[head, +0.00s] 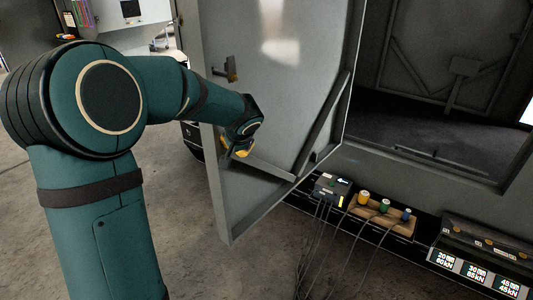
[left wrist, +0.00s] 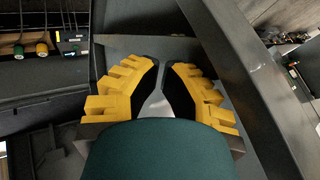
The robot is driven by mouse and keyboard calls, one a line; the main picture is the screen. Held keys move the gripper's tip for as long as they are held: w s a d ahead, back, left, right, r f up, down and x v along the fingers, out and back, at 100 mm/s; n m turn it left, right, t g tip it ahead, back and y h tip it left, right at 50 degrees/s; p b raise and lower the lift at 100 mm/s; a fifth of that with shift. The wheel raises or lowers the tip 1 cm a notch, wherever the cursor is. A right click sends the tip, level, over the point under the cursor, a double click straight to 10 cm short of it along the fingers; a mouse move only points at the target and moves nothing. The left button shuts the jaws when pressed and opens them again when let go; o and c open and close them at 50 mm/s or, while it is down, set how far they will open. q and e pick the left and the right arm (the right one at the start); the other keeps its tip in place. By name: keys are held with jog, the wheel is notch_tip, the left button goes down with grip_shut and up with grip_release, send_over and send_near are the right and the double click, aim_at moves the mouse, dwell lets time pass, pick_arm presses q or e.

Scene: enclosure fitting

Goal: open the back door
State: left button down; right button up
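The grey door (head: 275,110) stands swung out from the enclosure, with the dark opening (head: 435,115) showing to its right in the head view. A small latch-like handle (head: 230,70) is on the door near its left edge. Diagonal and horizontal braces cross the door's lower part. My left gripper (head: 240,150) is close to the door's face, below the handle and above the lower brace. In the left wrist view its yellow fingers (left wrist: 164,80) are apart, with a narrow grey surface between them. Contact with the door is unclear. My right gripper is out of view.
A dark ledge below the opening holds a connector box (head: 332,187) with cables and a wooden block (head: 382,216) with coloured plugs. A case with labelled displays (head: 478,272) is at lower right. The concrete floor (head: 240,275) is clear in front.

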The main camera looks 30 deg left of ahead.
pick_arm(q)
jog(key=w+a+p, duration=0.3)
jog(key=a+p, duration=0.7)
jog(key=a, duration=1)
jog(key=shift+a, duration=0.15)
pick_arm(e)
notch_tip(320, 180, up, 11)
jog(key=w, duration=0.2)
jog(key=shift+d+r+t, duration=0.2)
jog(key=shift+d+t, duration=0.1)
pick_arm(q)
jog(key=shift+w, duration=0.1)
